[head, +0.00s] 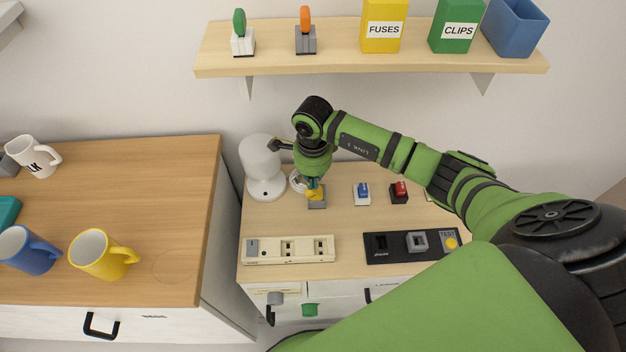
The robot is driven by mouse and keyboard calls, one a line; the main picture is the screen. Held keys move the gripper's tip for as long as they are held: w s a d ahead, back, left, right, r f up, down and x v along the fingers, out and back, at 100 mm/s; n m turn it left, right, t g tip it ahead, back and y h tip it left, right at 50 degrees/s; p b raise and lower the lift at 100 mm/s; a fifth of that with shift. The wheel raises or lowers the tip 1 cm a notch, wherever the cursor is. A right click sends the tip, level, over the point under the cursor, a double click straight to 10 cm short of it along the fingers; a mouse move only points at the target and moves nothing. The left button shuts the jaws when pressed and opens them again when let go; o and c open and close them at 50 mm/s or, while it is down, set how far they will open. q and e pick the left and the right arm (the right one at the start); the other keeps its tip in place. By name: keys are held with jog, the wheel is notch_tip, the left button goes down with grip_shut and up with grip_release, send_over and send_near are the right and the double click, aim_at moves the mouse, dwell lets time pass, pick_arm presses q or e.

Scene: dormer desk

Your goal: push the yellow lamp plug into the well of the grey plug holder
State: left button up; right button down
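The yellow lamp plug (315,194) is at the grey plug holder (317,204), on the light wood desk beside the white lamp. My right gripper (314,186) points down from above, with its fingertips at the plug. The fingers overlap the plug and are small here, so I cannot tell whether they are shut on it. The holder's well is hidden behind the plug and fingers, so how deep the plug sits does not show. My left gripper is not in view.
The white lamp (265,168) stands close on the left. A cream socket strip (289,250) and a black panel (412,246) lie in front. A shelf (330,63) hangs above.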

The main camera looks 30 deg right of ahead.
jog(key=shift+s+f, duration=0.15)
jog(key=shift+f, duration=0.2)
jog(key=shift+r, duration=0.2)
